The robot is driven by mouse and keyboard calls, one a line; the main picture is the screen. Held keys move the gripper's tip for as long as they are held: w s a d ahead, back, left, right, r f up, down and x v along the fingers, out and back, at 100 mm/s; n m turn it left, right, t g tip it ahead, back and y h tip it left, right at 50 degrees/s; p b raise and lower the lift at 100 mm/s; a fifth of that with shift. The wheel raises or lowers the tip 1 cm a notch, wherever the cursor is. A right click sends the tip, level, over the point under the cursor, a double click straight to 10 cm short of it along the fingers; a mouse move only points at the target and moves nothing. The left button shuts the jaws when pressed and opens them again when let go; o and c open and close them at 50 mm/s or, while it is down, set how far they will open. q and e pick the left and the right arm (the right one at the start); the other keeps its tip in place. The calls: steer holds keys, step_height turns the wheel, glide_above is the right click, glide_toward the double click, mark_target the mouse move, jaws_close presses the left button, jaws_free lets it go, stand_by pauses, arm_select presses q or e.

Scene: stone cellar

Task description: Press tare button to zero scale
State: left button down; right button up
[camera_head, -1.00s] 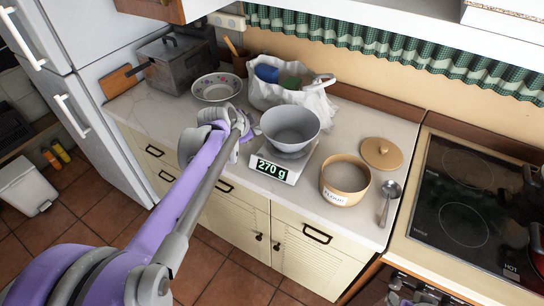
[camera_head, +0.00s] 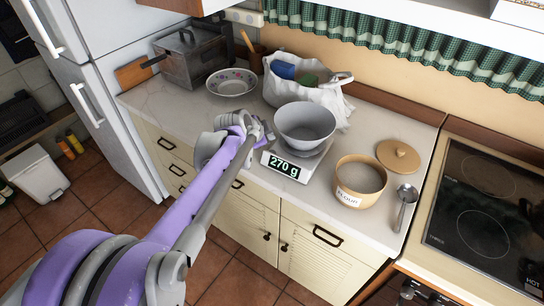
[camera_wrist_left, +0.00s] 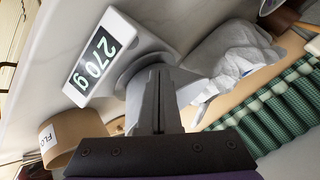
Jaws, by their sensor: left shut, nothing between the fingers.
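The white kitchen scale (camera_head: 312,163) stands on the counter and its display reads 270 g. It also shows in the left wrist view (camera_wrist_left: 133,35). A grey bowl (camera_head: 305,124) sits on its plate. My right gripper is not in view.
A flour tub (camera_head: 359,182), its lid (camera_head: 398,156) and a spoon (camera_head: 405,205) lie right of the scale. A white bag (camera_head: 310,88) and a patterned bowl (camera_head: 231,83) stand behind. The hob (camera_head: 485,215) is at the right.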

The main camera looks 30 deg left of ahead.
mark_target(269, 152)
arm_select(q)
step_height(269, 152, down, 4)
steer(key=shift+r+b, duration=0.15)
steer(key=shift+b, duration=0.65)
steer(key=shift+f, duration=0.2)
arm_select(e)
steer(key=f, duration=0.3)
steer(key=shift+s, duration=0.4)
arm_select(q)
steer(key=shift+f, duration=0.15)
stand_by(0.4)
steer(key=shift+f, duration=0.3)
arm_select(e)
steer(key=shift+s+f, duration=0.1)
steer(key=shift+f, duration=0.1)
arm_select(q)
steer(key=shift+f+b, duration=0.15)
steer(key=shift+b, duration=0.2)
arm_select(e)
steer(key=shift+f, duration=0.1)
